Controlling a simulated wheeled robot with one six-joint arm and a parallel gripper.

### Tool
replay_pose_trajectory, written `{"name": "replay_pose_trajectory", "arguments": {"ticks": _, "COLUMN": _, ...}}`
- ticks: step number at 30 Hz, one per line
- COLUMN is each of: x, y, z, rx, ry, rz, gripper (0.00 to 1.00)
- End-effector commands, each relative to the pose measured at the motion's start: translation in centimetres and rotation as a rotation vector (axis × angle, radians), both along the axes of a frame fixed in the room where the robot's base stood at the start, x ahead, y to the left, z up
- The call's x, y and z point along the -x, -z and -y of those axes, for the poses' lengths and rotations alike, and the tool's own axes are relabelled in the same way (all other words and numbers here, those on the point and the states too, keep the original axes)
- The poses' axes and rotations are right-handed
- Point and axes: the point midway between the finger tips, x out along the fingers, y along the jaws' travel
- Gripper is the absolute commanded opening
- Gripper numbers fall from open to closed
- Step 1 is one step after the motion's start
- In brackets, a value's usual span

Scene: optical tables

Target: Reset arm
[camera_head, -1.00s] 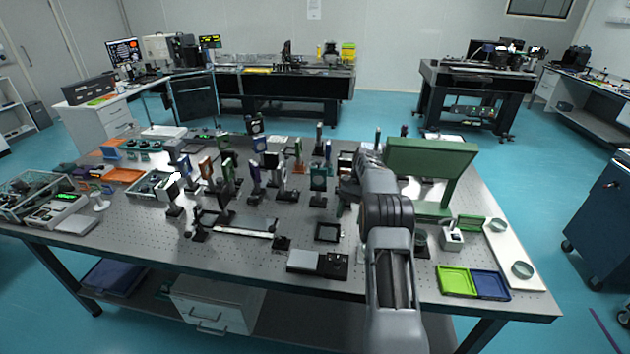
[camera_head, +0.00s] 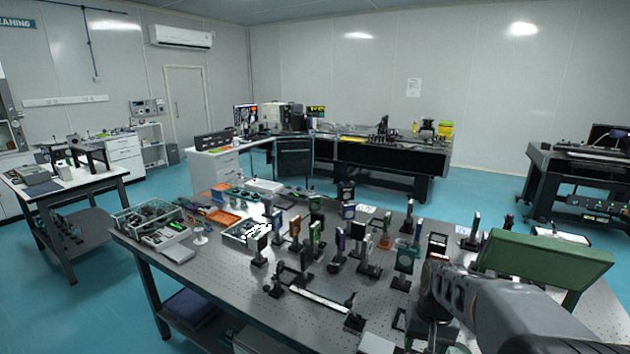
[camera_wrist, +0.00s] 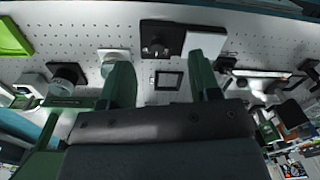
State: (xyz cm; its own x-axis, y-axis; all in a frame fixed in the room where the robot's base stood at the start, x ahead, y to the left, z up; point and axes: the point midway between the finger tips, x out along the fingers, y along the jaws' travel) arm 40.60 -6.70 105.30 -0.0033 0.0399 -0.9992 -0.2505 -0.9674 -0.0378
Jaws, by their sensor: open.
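My arm (camera_head: 500,310) reaches in from the lower right in the head view, over the optical table (camera_head: 215,275). My gripper (camera_wrist: 160,82) shows in the wrist view as two green fingers, spread apart with nothing between them. Beyond and between the fingertips, a small dark square frame (camera_wrist: 169,81) lies on the perforated tabletop. In the head view the fingers are hidden by my own arm or too small to tell.
Several optic mounts on posts (camera_head: 347,212) crowd the middle of the table. A green panel (camera_head: 545,257) stands close to my arm. A parts tray (camera_head: 148,216) sits at the left end. A black optical bench (camera_head: 390,160) stands behind, with open blue floor between.

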Motion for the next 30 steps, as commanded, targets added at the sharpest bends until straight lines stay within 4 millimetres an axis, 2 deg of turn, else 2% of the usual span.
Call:
{"name": "replay_pose_trajectory", "arguments": {"ticks": 1, "x": 1.7, "y": -0.9, "z": -1.1, "rx": 0.021, "ry": -0.038, "rz": 0.05, "gripper": 0.57}}
{"name": "replay_pose_trajectory", "arguments": {"ticks": 6, "x": 6.4, "y": -2.3, "z": -3.5, "rx": 0.067, "ry": -0.135, "rz": 0.179, "gripper": 0.57}}
{"name": "replay_pose_trajectory", "arguments": {"ticks": 12, "x": 9.7, "y": -3.8, "z": -5.3, "rx": 0.086, "ry": -0.199, "rz": 0.284, "gripper": 0.57}}
{"name": "replay_pose_trajectory", "arguments": {"ticks": 19, "x": 10.3, "y": -6.1, "z": -6.4, "rx": 0.092, "ry": -0.234, "rz": 0.381, "gripper": 0.57}}
{"name": "replay_pose_trajectory", "arguments": {"ticks": 30, "x": 10.3, "y": -6.3, "z": -6.7, "rx": 0.091, "ry": -0.244, "rz": 0.389, "gripper": 0.57}}
